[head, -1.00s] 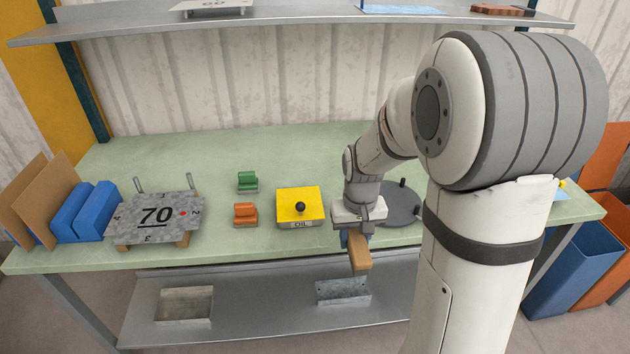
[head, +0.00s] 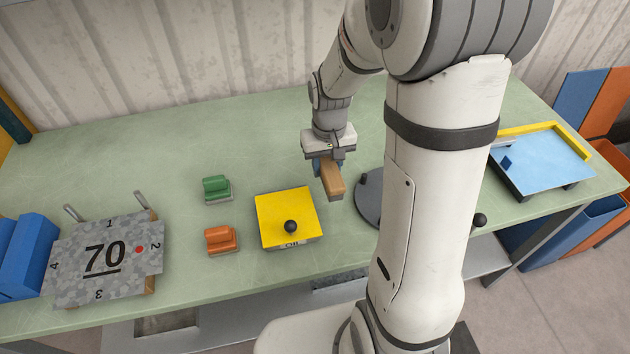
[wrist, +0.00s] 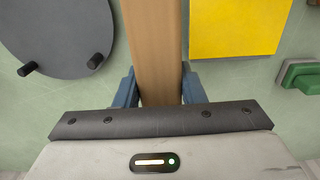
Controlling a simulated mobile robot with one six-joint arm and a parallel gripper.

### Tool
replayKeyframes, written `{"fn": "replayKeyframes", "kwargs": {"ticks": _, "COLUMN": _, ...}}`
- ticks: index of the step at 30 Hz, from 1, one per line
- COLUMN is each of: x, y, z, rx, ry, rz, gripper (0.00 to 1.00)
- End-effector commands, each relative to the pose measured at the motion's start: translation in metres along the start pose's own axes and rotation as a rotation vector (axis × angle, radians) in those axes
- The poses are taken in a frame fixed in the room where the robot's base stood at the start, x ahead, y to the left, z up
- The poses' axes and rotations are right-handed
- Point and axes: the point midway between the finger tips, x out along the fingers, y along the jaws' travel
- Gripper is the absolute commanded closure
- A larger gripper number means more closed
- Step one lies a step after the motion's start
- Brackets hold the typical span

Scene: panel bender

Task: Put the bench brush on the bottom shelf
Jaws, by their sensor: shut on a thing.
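My gripper (head: 325,170) is shut on the bench brush (head: 332,181), a wooden block with a light brown body. In the head view it is held above the green bench, between the yellow oil box and the dark round plate. In the wrist view the brush (wrist: 154,50) runs straight out between the blue-grey fingers (wrist: 157,88); its far end is out of frame. The bottom shelf (head: 255,320) shows below the bench's front edge, partly hidden by the bench and my arm.
A yellow oil box (head: 287,215) with a black knob, orange (head: 220,239) and green (head: 216,188) blocks, and a grey plate marked 70 (head: 105,258) stand on the bench. A dark round plate (head: 369,200) is right of my gripper. A blue tray (head: 545,160) sits at the right end.

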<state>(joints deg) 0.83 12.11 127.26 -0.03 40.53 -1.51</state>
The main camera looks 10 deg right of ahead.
Motion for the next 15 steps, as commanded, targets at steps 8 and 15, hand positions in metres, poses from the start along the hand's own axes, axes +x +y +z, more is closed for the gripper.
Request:
{"fn": "replayKeyframes", "kwargs": {"ticks": 8, "x": 0.043, "y": 0.001, "z": 0.001, "rx": 0.002, "ry": -0.004, "rz": 0.0, "gripper": 0.85}}
{"fn": "replayKeyframes", "kwargs": {"ticks": 15, "x": 0.072, "y": 0.002, "z": 0.001, "rx": 0.006, "ry": -0.006, "rz": 0.0, "gripper": 0.85}}
